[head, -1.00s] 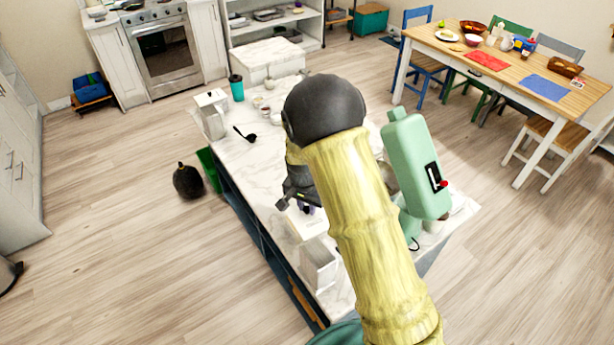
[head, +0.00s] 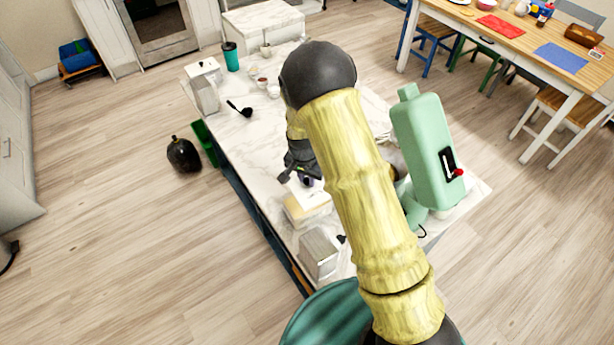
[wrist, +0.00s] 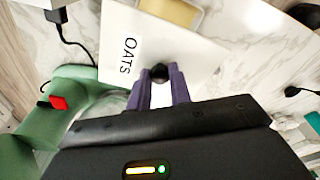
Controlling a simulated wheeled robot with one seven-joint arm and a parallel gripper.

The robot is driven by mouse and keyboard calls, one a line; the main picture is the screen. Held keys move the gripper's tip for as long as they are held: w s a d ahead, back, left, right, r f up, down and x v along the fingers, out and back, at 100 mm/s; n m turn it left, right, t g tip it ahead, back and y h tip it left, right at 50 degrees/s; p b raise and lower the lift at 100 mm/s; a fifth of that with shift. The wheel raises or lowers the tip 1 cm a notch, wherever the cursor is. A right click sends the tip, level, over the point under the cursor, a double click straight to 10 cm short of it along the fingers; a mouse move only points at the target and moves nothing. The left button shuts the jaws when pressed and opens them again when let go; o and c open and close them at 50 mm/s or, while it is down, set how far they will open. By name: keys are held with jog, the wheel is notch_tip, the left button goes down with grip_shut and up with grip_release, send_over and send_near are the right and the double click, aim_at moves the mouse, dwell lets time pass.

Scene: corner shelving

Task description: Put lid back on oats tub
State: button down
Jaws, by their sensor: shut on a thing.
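The white lid, marked OATS, shows in the wrist view (wrist: 190,55) and partly in the head view (head: 311,194). My gripper (wrist: 159,75) has its purple fingers shut on the lid's small dark knob. In the head view my gripper (head: 306,181) is partly hidden by my arm. The open tub (head: 300,219) stands on the counter just nearer than the lid, with pale tan contents showing. In the wrist view the tub (wrist: 172,12) shows at the top edge, beyond the lid, partly covered by it. The gap in height between lid and tub is unclear.
A pale box-like container (head: 319,253) stands close to the tub near the counter's front edge. A green stand mixer (head: 428,150) stands to the right. A black ladle (head: 239,108), a teal cup (head: 231,57) and white canisters (head: 205,85) are farther back on the marble counter (head: 250,150).

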aim_at(306, 186)
jog(key=shift+f+b, duration=2.05)
jog(key=shift+f, duration=1.15)
jog(key=shift+f, duration=0.1)
jog(key=c, duration=0.7)
grip_release()
jog(key=shift+r+p, duration=2.25)
jog(key=shift+r, duration=1.3)
